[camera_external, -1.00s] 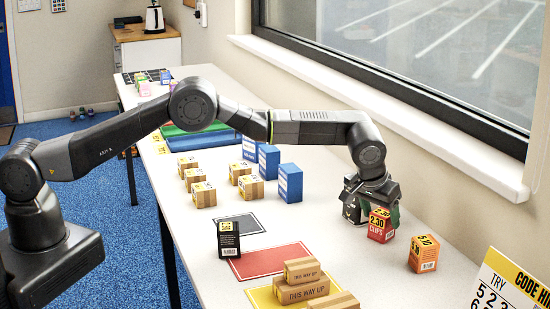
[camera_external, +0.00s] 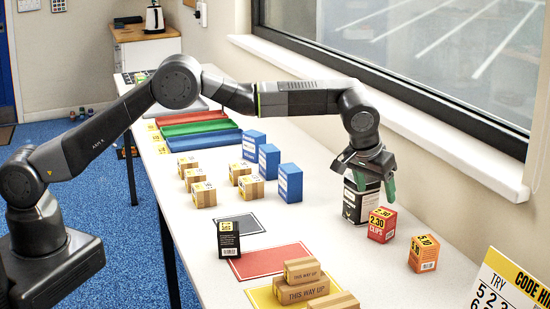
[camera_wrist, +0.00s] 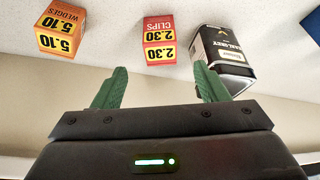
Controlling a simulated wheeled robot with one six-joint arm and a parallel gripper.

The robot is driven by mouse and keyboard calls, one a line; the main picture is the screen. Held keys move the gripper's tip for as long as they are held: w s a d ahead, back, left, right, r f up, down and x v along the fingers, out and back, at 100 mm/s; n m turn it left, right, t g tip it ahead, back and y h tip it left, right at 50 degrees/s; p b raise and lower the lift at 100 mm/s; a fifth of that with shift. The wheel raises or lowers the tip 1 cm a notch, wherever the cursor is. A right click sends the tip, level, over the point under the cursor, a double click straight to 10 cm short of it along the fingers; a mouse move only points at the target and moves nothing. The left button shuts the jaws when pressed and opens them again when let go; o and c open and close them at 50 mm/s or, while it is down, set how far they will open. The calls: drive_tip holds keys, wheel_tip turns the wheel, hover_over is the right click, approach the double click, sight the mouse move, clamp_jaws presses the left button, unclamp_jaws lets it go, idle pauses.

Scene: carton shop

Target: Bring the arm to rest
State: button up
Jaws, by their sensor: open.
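My gripper (camera_external: 372,180) is open and empty, at the upper part of a black tin with a white label (camera_external: 361,200) beside the window wall. Its green fingers show apart in the wrist view (camera_wrist: 162,88). The tin stands upright on the white table and also shows in the wrist view (camera_wrist: 222,58), near the right finger. I cannot tell whether the finger touches it. My arm arches over the table from the left.
A red clips box (camera_external: 382,225) and an orange wedges box (camera_external: 423,253) stand right of the tin. Blue boxes (camera_external: 290,183), small cartons (camera_external: 203,194), a black box (camera_external: 229,238) and coloured mats (camera_external: 270,261) lie left. The window sill (camera_external: 400,125) runs behind.

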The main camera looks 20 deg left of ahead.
sight(384, 212)
drive_tip(key=p+x, duration=0.2)
drive_tip(key=x, duration=0.9)
drive_tip(key=shift+w+f, duration=0.1)
drive_tip(key=shift+f, duration=0.3)
drive_tip(key=shift+w+d+r, duration=0.1)
drive_tip(key=shift+d+r, duration=0.05)
drive_tip(key=shift+r, duration=1.35)
